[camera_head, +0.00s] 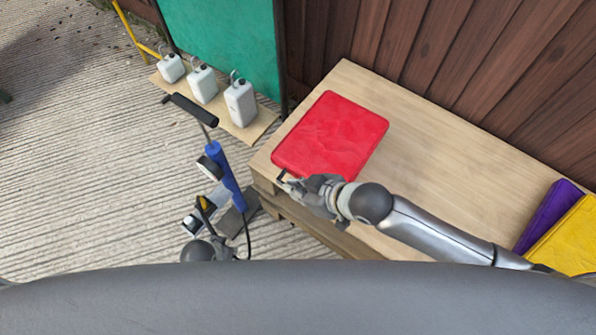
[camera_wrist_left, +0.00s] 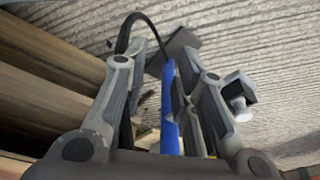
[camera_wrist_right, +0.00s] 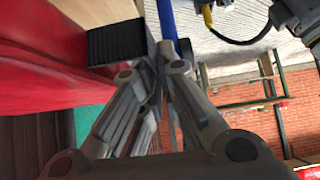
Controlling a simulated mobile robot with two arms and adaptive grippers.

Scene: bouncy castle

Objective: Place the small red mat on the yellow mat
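The red mat (camera_head: 331,138) lies flat on the left end of a wooden table. It also fills the left of the right wrist view (camera_wrist_right: 38,60). The yellow mat (camera_head: 570,240) is at the table's right end, cut off by the frame edge. My right gripper (camera_head: 292,184) is beside the red mat's front left corner; its fingers are close together in the right wrist view (camera_wrist_right: 160,72), with no mat visible between them. My left gripper (camera_head: 203,207) is low, left of the table, near a blue pump. Its fingers are apart in the left wrist view (camera_wrist_left: 165,85).
A purple mat (camera_head: 546,213) lies beside the yellow one. The table (camera_head: 440,150) is bare between the red and yellow mats, with a wooden wall behind. The blue pump (camera_head: 228,178) stands left of the table. White containers (camera_head: 203,84) stand on a board farther back.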

